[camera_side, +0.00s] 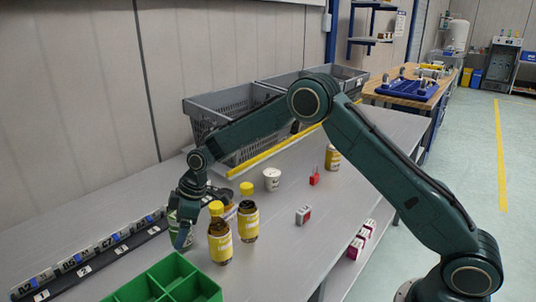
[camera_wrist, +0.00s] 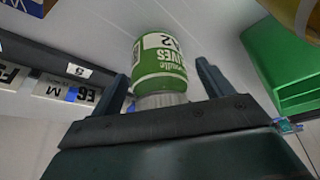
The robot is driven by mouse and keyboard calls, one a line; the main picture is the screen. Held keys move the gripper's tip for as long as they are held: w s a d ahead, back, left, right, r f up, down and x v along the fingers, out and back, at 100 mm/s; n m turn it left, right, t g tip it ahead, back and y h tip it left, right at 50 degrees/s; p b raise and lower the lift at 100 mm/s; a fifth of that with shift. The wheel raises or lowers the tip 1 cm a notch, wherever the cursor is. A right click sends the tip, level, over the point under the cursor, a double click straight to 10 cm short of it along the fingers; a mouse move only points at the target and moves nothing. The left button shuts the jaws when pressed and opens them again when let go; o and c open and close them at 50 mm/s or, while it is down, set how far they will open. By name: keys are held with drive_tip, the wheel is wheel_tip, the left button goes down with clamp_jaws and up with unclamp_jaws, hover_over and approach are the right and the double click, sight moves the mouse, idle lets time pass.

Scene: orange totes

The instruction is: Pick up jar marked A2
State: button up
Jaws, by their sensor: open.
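A jar with a green and white label (camera_wrist: 162,62) stands between the two fingers of my gripper (camera_wrist: 163,78) in the wrist view. My gripper is open, with a finger on each side of the jar and a visible gap at the right. In the side view my gripper (camera_side: 182,222) points down at the table beside the yellow-capped bottles, and it largely hides the jar.
Yellow-capped bottles (camera_side: 220,247) stand close to the right of my gripper. A green divided tote (camera_side: 172,270) is in front. A labelled strip (camera_side: 88,255) runs along the left. A white cup (camera_side: 272,179) and grey crates (camera_side: 215,113) are farther back.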

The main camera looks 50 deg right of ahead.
drive_tip(key=c, duration=1.3)
drive_tip(key=shift+r, duration=0.15)
wheel_tip(320, 180, up, 20)
idle(0.4)
